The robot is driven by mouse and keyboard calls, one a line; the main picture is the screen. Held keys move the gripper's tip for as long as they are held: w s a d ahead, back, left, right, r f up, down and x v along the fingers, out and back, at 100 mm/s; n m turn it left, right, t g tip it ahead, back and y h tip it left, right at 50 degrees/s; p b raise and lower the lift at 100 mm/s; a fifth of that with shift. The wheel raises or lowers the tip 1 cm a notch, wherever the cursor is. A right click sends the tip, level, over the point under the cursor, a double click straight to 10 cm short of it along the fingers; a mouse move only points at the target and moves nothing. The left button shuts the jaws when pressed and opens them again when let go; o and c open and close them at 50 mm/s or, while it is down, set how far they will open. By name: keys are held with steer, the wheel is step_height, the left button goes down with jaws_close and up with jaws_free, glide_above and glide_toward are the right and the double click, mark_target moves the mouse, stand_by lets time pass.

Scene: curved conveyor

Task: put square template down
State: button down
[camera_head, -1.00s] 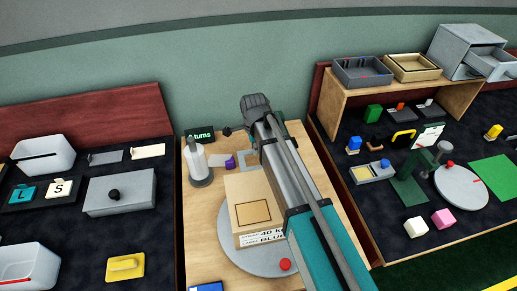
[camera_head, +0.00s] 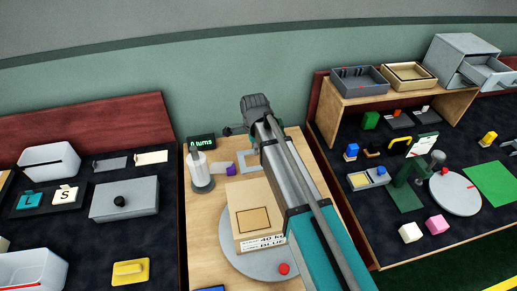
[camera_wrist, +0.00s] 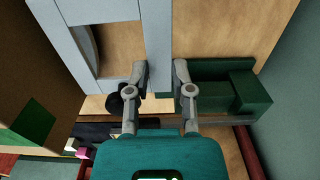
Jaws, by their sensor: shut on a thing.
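The square template (camera_wrist: 158,40) is a pale blue-grey frame with a square opening. In the wrist view it fills the upper left, with bare wood and a curved grey edge showing through the opening. My gripper (camera_wrist: 160,70) has one finger on each side of one bar of the frame and is shut on it. I cannot tell whether the frame touches the wood below. A pale square outline, seemingly the template (camera_head: 243,172), shows just left of my arm, beside a purple block (camera_head: 231,168).
A wooden box (camera_head: 254,218) stands on a grey turntable (camera_head: 240,264) in front. A white cylinder on a stand (camera_head: 200,172) is to the left. A dark green block (camera_wrist: 215,85) and a black knob (camera_wrist: 114,104) are close to my fingers.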

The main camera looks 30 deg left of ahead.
stand_by(0.3)
step_height(320, 180, up, 22)
steer(key=p, duration=2.2)
steer(key=shift+s+d, duration=0.1)
steer(key=shift+s, duration=0.05)
